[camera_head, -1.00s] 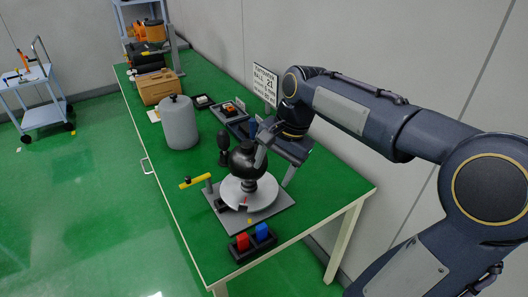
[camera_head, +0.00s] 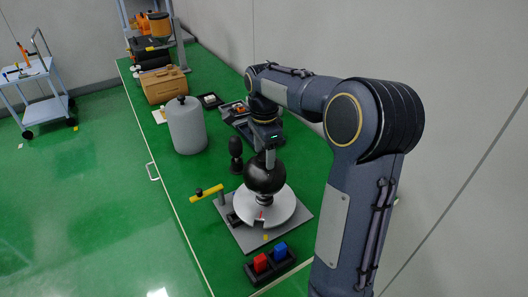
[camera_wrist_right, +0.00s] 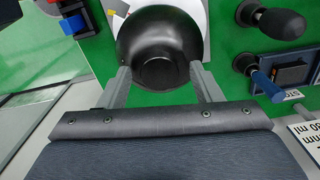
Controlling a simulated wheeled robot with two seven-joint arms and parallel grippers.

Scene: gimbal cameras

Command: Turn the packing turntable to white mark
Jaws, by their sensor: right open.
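The packing turntable is a white disc (camera_head: 284,207) on a grey base plate (camera_head: 303,217) on the green table. A black ball (camera_head: 265,176) stands on a short stem at the disc's centre. A small red mark (camera_head: 262,215) shows near the disc's front edge, and a yellow mark (camera_head: 265,237) on the plate. I cannot make out a white mark. My right gripper (camera_head: 269,158) points down at the ball. In the right wrist view its open fingers (camera_wrist_right: 160,72) stand either side of the ball's near part; contact is unclear. My left gripper is not in view.
A yellow-handled lever (camera_head: 206,193) stands left of the disc, a black knobbed post (camera_head: 236,155) behind. A black holder (camera_head: 282,268) with red and blue blocks sits in front. A grey canister (camera_head: 187,127) and a brown box (camera_head: 164,86) stand farther back.

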